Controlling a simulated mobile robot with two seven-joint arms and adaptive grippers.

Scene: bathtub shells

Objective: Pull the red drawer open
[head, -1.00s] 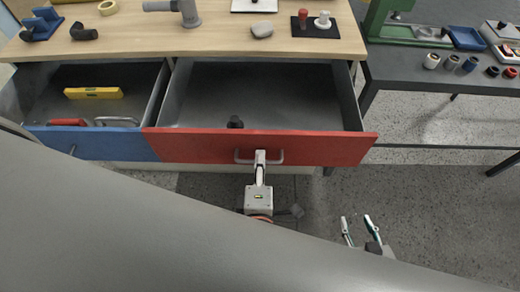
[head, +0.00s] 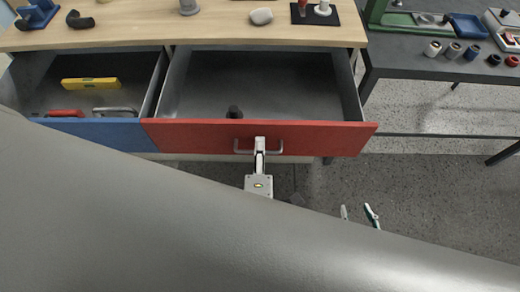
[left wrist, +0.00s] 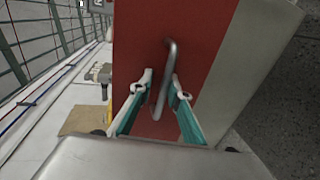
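The red drawer (head: 200,135) stands pulled well out from under the wooden worktop, showing its grey inside. Its metal bar handle (head: 277,147) is on the front face. My left gripper (head: 259,145) is at the handle. In the left wrist view, the fingers of this gripper (left wrist: 160,82) converge on both sides of the handle (left wrist: 170,60), against the red front (left wrist: 205,35); they look shut on it. My right gripper (head: 358,215) is low on the right, fingers apart and empty, partly hidden by a large grey surface.
A small dark object (head: 234,112) lies in the red drawer. The blue drawer (head: 100,133) beside it is also open, with a yellow level (head: 90,84) inside. A dark table (head: 430,75) stands to the right. Speckled floor (head: 420,190) lies in front.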

